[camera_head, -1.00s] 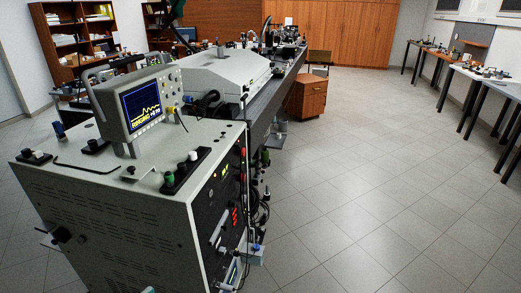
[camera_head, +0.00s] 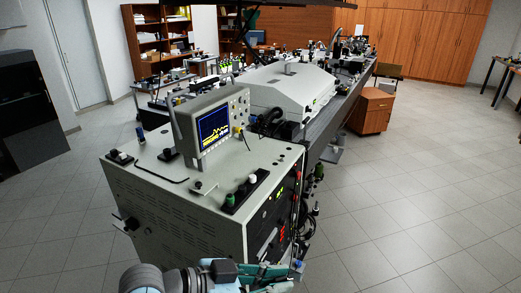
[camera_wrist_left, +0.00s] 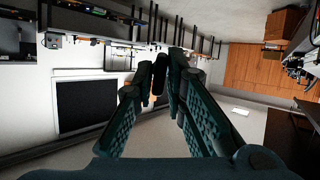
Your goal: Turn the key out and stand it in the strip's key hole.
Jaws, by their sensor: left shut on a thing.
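My left gripper (camera_head: 268,277) is at the bottom of the head view, in front of the grey cabinet (camera_head: 180,215). In the left wrist view its fingers (camera_wrist_left: 160,82) are closed on a small dark cylindrical thing (camera_wrist_left: 160,60); I cannot tell for sure that this is the key. A dark strip (camera_head: 236,203) with green, black and white knobs lies on the cabinet top near its right edge. I cannot make out a key hole in it. The cabinet's dark front panel (camera_head: 262,222) has lit green and red displays. My right gripper is out of view.
An oscilloscope (camera_head: 213,130) stands on the cabinet top, with a smaller knob strip (camera_head: 120,158) at the left. A long optics bench with a white housing (camera_head: 292,88) runs behind. Cables hang right of the cabinet. The tiled floor (camera_head: 400,200) at the right is clear.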

